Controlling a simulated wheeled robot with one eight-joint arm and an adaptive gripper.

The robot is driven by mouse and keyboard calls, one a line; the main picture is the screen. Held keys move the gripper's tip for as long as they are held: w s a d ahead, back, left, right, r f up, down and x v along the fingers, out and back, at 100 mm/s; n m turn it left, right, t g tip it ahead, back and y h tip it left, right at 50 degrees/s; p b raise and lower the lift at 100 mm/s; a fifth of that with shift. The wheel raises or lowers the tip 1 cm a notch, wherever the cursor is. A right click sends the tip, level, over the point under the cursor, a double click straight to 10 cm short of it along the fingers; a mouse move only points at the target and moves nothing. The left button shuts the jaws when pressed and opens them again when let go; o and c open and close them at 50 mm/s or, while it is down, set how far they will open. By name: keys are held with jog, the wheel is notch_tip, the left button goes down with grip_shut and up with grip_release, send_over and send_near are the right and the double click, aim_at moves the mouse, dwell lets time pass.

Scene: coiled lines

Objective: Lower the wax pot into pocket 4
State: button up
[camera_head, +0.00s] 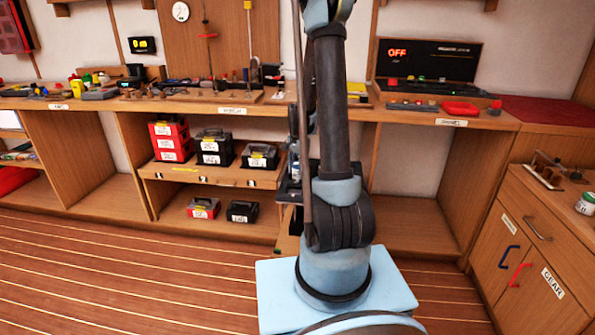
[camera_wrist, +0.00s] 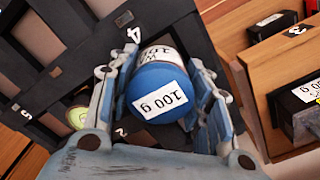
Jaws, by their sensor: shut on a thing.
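In the wrist view the wax pot (camera_wrist: 160,88) has a blue lid with a "100 g" label and a white label on its side. My gripper (camera_wrist: 160,78) is shut on it, one finger on each side. The pot is over a dark divided rack (camera_wrist: 95,47) with number labels. The label 4 (camera_wrist: 133,34) is just beyond the pot. Labels 5 (camera_wrist: 26,113) and 2 (camera_wrist: 121,132) show to the left and nearer. The pot and fingers hide the pocket beneath, so I cannot tell whether its base is inside. In the head view my arm hides gripper and pot.
A small round yellow-green thing (camera_wrist: 77,117) lies in a rack pocket left of the gripper. A black box (camera_wrist: 298,103) stands to the right, near a label 3. In the head view, black and red boxes (camera_head: 212,146) stand on the shelf left of my arm.

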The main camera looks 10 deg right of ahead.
jog(key=o, duration=1.2)
jog(key=shift+r, duration=0.1)
notch_tip(320, 180, up, 12)
jog(key=shift+f, duration=0.2)
